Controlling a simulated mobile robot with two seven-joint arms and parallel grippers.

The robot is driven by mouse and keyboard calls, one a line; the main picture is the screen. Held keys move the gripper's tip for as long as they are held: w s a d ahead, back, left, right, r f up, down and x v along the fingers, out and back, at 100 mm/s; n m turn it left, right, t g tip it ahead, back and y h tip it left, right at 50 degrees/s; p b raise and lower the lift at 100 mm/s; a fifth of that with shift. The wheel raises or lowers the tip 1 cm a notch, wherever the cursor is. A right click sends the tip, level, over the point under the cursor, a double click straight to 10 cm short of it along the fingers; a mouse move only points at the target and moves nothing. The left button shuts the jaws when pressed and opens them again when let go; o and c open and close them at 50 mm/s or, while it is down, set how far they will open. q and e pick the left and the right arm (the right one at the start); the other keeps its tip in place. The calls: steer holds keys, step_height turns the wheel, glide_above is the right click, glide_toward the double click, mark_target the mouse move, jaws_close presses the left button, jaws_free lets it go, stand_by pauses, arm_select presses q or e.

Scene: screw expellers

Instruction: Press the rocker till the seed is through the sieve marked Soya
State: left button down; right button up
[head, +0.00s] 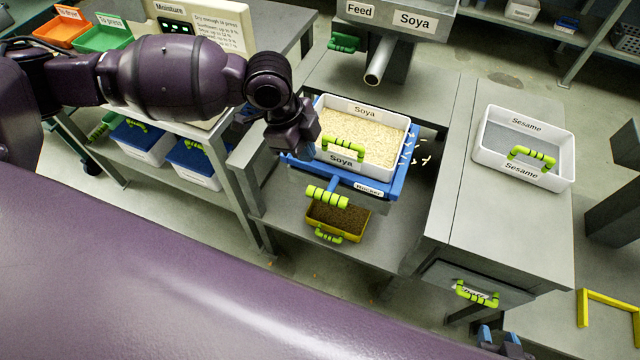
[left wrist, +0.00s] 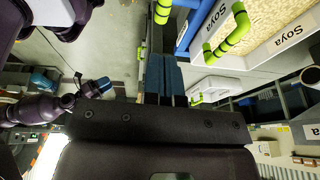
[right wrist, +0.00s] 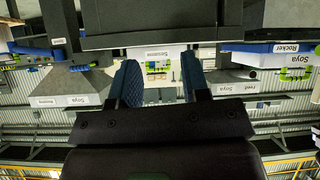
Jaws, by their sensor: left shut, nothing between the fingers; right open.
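The white sieve marked Soya (head: 324,152) holds a broad layer of pale seed (head: 368,135) and sits on the blue rocker (head: 398,184). The rocker's lime handle (head: 328,197) sticks out at the front. My left gripper (head: 297,130) is at the sieve's left side, shut and empty; its fingertips are hard to make out there. In the left wrist view its closed fingers (left wrist: 165,82) are beside the blue rocker (left wrist: 193,28) and the sieve (left wrist: 285,42); contact cannot be told. My right gripper (head: 503,345) is low at the bottom right, open and empty (right wrist: 157,82).
A yellow tray of dark material (head: 358,228) stands below the rocker. Loose pale grains lie right of the sieve. A Sesame sieve (head: 482,152) rests on the right bench (head: 475,215), above a drawer with a lime handle (head: 476,293). The Soya feed spout (head: 376,75) hangs behind.

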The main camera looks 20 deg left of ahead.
stand_by(0.3)
arm_select(q)
steer(key=b, duration=0.3)
glide_toward(325, 195)
steer(key=x, duration=0.6)
steer(key=shift+s+d, duration=0.1)
steer(key=shift+d, duration=0.05)
steer(key=shift+f, duration=0.3)
steer(key=shift+f, duration=0.1)
